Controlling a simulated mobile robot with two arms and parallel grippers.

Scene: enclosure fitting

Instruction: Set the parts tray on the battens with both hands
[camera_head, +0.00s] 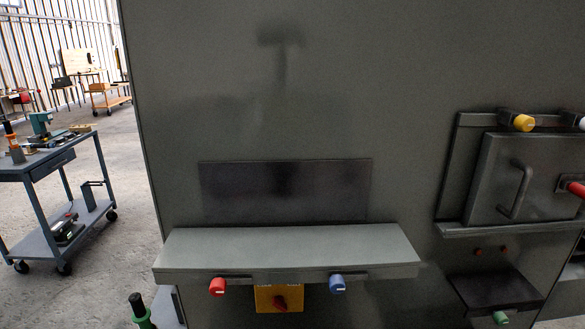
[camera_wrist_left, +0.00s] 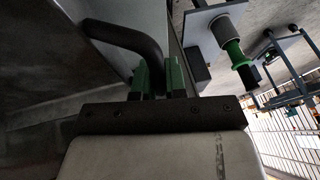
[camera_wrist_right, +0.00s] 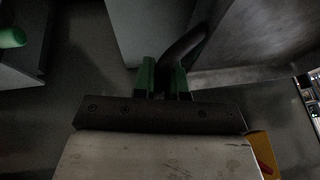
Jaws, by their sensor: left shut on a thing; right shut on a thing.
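My left gripper (camera_wrist_left: 163,75) is shut on a dark curved handle (camera_wrist_left: 130,38) in the left wrist view. My right gripper (camera_wrist_right: 163,77) is shut on a similar dark handle (camera_wrist_right: 187,43) in the right wrist view. Each handle bends toward a grey surface, probably the parts tray, in the left wrist view (camera_wrist_left: 40,55) and the right wrist view (camera_wrist_right: 250,40). Only part of it shows, and its contents are hidden. Neither gripper shows in the head view. I cannot clearly make out the battens.
A large grey enclosure (camera_head: 400,60) fills the head view, with a projecting grey ledge (camera_head: 285,250). Below the ledge are a red knob (camera_head: 217,287), a blue knob (camera_head: 337,284) and a yellow switch plate (camera_head: 265,298). A handled door (camera_head: 500,150) is at right. A blue cart (camera_head: 40,165) stands left.

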